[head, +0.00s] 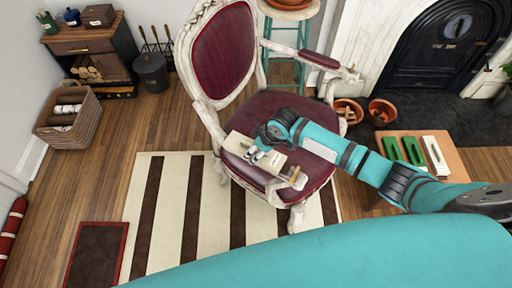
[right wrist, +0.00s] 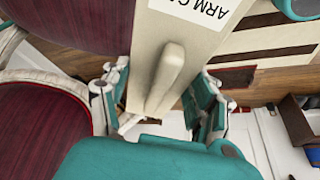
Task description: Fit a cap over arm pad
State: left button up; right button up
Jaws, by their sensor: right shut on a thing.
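The armchair (head: 222,50) has a white carved frame and dark red upholstery. Its far arm carries a red arm pad (head: 319,59). My right gripper (head: 263,152) is shut on a long cream cap (head: 274,164), over the near arm of the chair. In the right wrist view the cap (right wrist: 198,42) carries a label starting "ARM CA" and a raised grip bar (right wrist: 167,75), with gripper fingers on both sides. The near arm's pad is hidden under the cap; I cannot tell whether the cap touches it. My left gripper is not in view.
A low wooden table (head: 455,162) at the right holds two green pieces (head: 413,150) and a white one (head: 436,155). Terracotta pots (head: 382,112), a teal stool (head: 284,72) and the fireplace (head: 440,50) stand behind. A striped rug (head: 165,215) lies clear at the left.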

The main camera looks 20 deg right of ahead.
jog(key=o, duration=1.2)
jog(key=shift+o, duration=0.2)
jog(key=v, duration=1.2)
